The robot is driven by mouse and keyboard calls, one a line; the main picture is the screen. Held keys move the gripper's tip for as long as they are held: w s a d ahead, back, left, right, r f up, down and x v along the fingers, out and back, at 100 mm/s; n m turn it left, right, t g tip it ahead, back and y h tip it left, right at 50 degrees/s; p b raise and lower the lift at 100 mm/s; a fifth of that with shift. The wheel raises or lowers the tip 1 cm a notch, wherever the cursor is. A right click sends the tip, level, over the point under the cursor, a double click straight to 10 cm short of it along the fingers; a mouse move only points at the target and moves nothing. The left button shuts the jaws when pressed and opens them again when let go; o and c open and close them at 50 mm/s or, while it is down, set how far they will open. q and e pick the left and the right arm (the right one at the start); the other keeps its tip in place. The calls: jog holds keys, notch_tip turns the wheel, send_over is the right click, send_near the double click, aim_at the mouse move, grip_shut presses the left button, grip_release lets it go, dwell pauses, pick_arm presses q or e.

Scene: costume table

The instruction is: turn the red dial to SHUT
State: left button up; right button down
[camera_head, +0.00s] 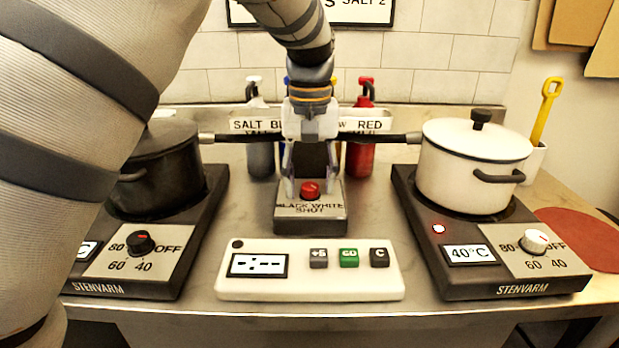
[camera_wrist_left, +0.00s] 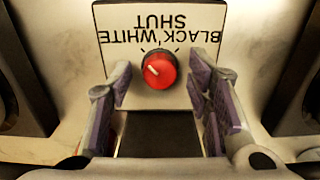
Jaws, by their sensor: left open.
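The red dial (camera_head: 310,190) sits on top of a grey box (camera_head: 311,225) marked BLACK, WHITE and SHUT, in the middle of the counter. In the left wrist view the red dial (camera_wrist_left: 160,71) shows a pale pointer mark slanting up and left, and the label plate (camera_wrist_left: 160,22) is upside down, with SHUT above the dial. The pointer is off to the left of the SHUT word there. My left gripper (camera_head: 311,188) points down over the box, with its open fingers on either side of the dial. In the wrist view gaps show between fingers and dial. My right gripper is out of view.
A black pot (camera_head: 160,172) on a hotplate stands left, a white pot (camera_head: 470,170) on another hotplate right. A white control panel (camera_head: 310,285) lies in front. Behind stand bottles, including a red one (camera_head: 361,150). Dark horizontal bars (camera_head: 380,137) flank the gripper.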

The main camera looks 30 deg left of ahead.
pick_arm(q)
jog(key=shift+c, duration=0.6)
grip_shut()
jog(key=shift+m, duration=0.4)
jog(key=m, duration=0.3)
jog(key=shift+m, duration=2.5)
jog(key=shift+o, duration=0.6)
grip_release()
